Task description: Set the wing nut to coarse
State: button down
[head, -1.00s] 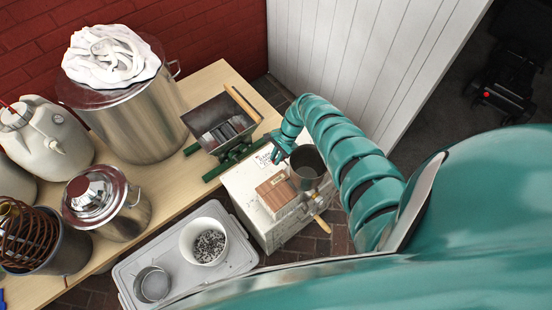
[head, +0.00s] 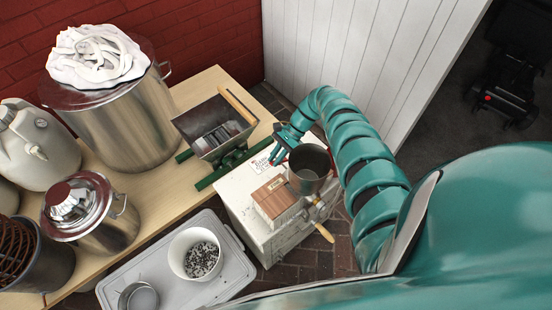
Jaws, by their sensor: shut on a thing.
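The hand mill with a round grey hopper (head: 310,163) stands on a pale cabinet (head: 244,208). Its crank, with a wooden grip (head: 324,232), points toward the front. My gripper (head: 278,158) reaches down just left of the hopper, close against the mill. It is shut on a small part there, which I take to be the wing nut; the fingers and hopper hide most of it. A little red shows beside the fingertips. I cannot read the nut's setting.
A wooden box (head: 276,200) sits in front of the mill. A second mill with a square hopper (head: 214,128) stands left on the wooden table (head: 172,190), near large steel pots.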

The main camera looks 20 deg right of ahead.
jog(key=c, duration=1.4)
grip_release()
jog(key=b+v, duration=0.8)
jog(key=v, duration=0.9)
jog(key=shift+d, duration=0.2)
